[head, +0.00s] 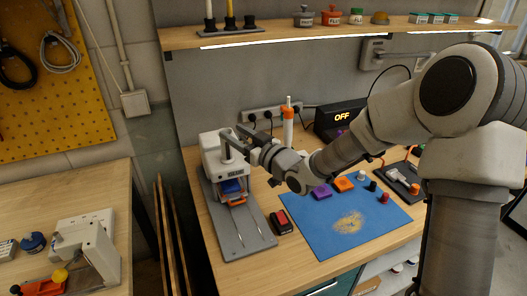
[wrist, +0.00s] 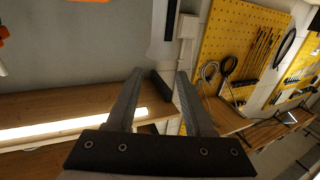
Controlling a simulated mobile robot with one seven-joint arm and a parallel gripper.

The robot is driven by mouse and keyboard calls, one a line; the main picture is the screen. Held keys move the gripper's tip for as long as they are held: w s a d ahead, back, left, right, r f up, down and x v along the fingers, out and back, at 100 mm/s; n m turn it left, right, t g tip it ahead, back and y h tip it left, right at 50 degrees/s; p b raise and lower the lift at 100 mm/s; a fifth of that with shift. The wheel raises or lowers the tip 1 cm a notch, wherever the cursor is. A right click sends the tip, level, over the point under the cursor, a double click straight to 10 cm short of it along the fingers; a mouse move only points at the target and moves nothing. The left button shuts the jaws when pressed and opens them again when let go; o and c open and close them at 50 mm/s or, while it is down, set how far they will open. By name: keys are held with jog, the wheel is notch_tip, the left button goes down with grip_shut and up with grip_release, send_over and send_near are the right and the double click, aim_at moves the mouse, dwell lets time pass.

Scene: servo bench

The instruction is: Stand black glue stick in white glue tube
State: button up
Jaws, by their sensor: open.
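My gripper (head: 233,136) is open over the white bench machine at the back left of the bench. In the wrist view my gripper (wrist: 160,72) has both fingers apart with nothing held between them. A dark rack (head: 232,32) on the upper shelf bears a white upright piece (head: 209,9), a yellow upright piece (head: 230,10) and a short black piece (head: 250,21). I cannot tell for sure which are the black glue stick and white glue tube. A white and orange upright tube (head: 288,122) stands behind my gripper.
The shelf (head: 300,37) with a light strip runs above the bench. The white machine (head: 222,160) has a grey base plate. A blue mat (head: 320,225) holds small coloured parts, including a white one (head: 361,175) and a black one (head: 373,186). Its front is mostly clear.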

jog(key=v, duration=1.2)
jog(key=shift+s, duration=0.2)
jog(key=shift+d, duration=0.1)
